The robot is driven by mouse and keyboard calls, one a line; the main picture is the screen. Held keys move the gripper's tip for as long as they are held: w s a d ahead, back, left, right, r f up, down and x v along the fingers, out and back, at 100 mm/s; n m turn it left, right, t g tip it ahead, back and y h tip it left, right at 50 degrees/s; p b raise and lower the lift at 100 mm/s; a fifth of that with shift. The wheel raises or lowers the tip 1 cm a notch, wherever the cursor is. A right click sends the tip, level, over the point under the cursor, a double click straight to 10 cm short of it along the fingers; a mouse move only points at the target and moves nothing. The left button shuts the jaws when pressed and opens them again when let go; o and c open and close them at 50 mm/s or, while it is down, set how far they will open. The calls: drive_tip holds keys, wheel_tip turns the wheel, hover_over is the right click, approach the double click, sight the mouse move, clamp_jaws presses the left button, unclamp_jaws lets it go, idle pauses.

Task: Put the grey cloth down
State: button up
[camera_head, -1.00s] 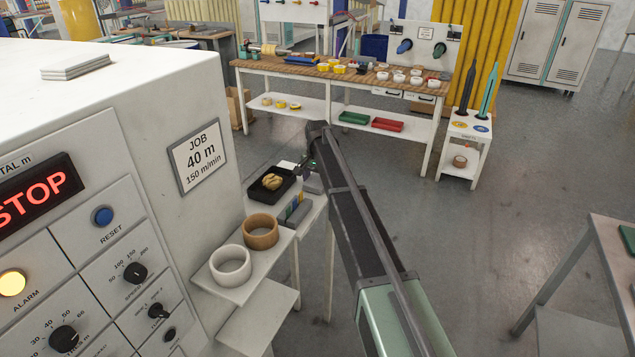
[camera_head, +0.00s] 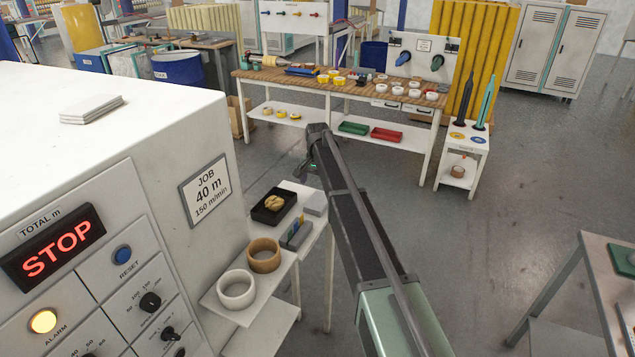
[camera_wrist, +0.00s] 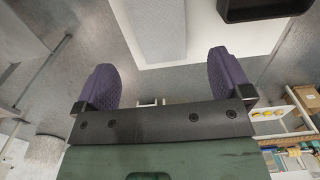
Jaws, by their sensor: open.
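The grey cloth (camera_head: 315,204) lies as a flat folded pad at the back right corner of a small white table (camera_head: 318,228). In the wrist view the grey cloth (camera_wrist: 157,30) lies on the white table top, ahead of my fingers and apart from them. My gripper (camera_wrist: 162,78) is open, with two purple pads wide apart and nothing between them. In the head view my gripper (camera_head: 306,169) hangs above and behind the table, partly hidden by my arm.
A black tray (camera_head: 262,215) with a tan item stands left of the cloth, beside a small grey box (camera_head: 295,237). A brown ring (camera_head: 264,255) and a white ring (camera_head: 236,290) sit on a nearer shelf. The machine (camera_head: 160,130) stands left.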

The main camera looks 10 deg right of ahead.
wheel_tip(320, 180, up, 4)
drive_tip(key=p, duration=0.2)
drive_tip(key=s+n, duration=0.7)
drive_tip(key=s, duration=3.5)
wheel_tip(320, 180, down, 6)
drive_tip(key=b, duration=0.6)
drive_tip(key=shift+o, duration=0.3)
drive_tip(key=shift+d+r+p, duration=0.15)
drive_tip(key=shift+r+p, duration=0.3)
drive_tip(key=shift+p, duration=0.05)
